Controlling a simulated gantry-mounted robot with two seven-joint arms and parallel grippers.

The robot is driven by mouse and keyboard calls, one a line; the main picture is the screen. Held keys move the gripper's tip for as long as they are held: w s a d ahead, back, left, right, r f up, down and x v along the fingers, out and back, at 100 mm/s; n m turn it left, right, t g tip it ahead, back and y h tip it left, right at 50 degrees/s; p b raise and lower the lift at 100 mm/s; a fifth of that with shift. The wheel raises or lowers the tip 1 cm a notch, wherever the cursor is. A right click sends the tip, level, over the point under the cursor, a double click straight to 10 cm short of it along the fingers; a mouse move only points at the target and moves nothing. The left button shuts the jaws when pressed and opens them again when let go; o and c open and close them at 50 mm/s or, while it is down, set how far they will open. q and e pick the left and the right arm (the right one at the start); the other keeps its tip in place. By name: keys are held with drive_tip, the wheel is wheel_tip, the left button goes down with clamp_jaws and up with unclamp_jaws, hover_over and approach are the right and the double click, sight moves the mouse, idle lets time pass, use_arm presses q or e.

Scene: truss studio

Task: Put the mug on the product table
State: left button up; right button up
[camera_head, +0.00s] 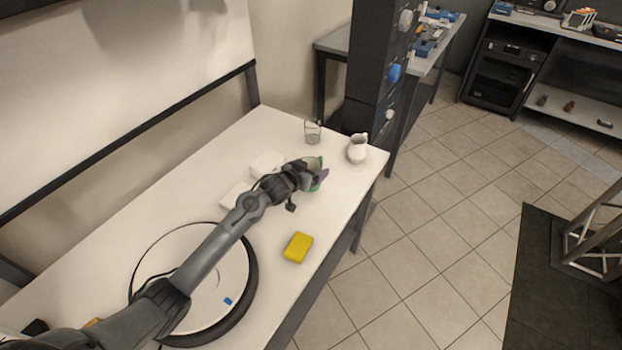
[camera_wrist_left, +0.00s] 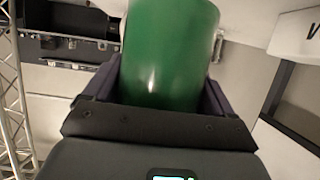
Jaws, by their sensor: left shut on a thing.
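The green mug (camera_wrist_left: 170,50) fills the upper middle of the left wrist view, between the two fingers of my left gripper (camera_wrist_left: 160,88). In the head view my left gripper (camera_head: 317,175) is over the far part of the white table (camera_head: 335,205), shut on the mug. Only small green parts of the mug (camera_head: 319,161) show past the fingers there. I cannot tell whether the mug touches the tabletop. My right gripper is in neither view.
A white pitcher (camera_head: 357,149) and a clear glass (camera_head: 312,132) stand beyond the gripper. White boxes (camera_head: 265,163) lie left of it. A yellow block (camera_head: 298,247) lies nearer. A round white disc with a dark rim (camera_head: 246,312) is under my arm.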

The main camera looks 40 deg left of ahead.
use_arm(q)
drive_tip(key=shift+f+b, duration=0.6)
drive_tip(key=shift+f, duration=1.35)
drive_tip(key=shift+f, duration=0.1)
drive_tip(key=o, duration=1.1)
drive_tip(key=shift+f, duration=0.1)
drive_tip(key=shift+c, duration=0.2)
drive_tip(key=shift+s+r, duration=0.45)
drive_tip(key=p+v, duration=0.3)
drive_tip(key=v, duration=0.8)
